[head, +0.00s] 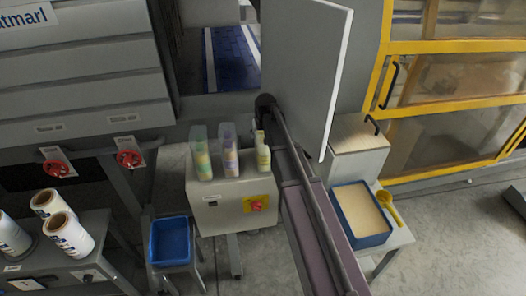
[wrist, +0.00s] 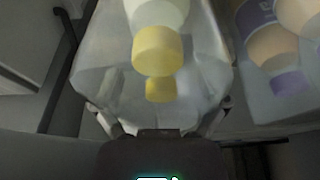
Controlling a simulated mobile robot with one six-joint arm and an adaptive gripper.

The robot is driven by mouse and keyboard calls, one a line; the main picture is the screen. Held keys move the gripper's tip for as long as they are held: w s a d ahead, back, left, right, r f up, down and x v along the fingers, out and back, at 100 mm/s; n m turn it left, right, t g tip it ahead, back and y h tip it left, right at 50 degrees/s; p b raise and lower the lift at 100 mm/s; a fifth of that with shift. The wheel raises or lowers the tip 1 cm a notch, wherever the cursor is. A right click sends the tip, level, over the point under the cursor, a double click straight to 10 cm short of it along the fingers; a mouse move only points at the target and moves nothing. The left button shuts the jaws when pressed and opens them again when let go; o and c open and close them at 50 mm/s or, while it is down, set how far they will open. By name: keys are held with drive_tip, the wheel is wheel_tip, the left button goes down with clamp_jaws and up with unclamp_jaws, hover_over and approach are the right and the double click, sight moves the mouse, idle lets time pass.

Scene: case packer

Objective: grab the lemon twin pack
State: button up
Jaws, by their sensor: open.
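The lemon twin pack (wrist: 158,50) is a clear wrap around two pale bottles with yellow caps. It fills the middle of the wrist view, with the caps towards my gripper. My gripper (wrist: 158,106) is open, and its fingers show at both sides of the pack's near end. Whether they touch the wrap I cannot tell. My gripper cannot be made out in the head view.
A purple-capped pack (wrist: 285,65) stands close on the right in the wrist view. The grey box (head: 225,215) carries a red button. A blue bin (head: 170,240) stands lower left.

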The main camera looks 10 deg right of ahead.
clamp_jaws()
drive_tip(key=shift+w+r, duration=0.1)
drive_tip(key=shift+r, duration=0.1)
idle(0.5)
drive_tip(key=shift+r+p, duration=1.6)
drive_tip(key=shift+p, duration=0.2)
drive_tip(key=s, duration=1.8)
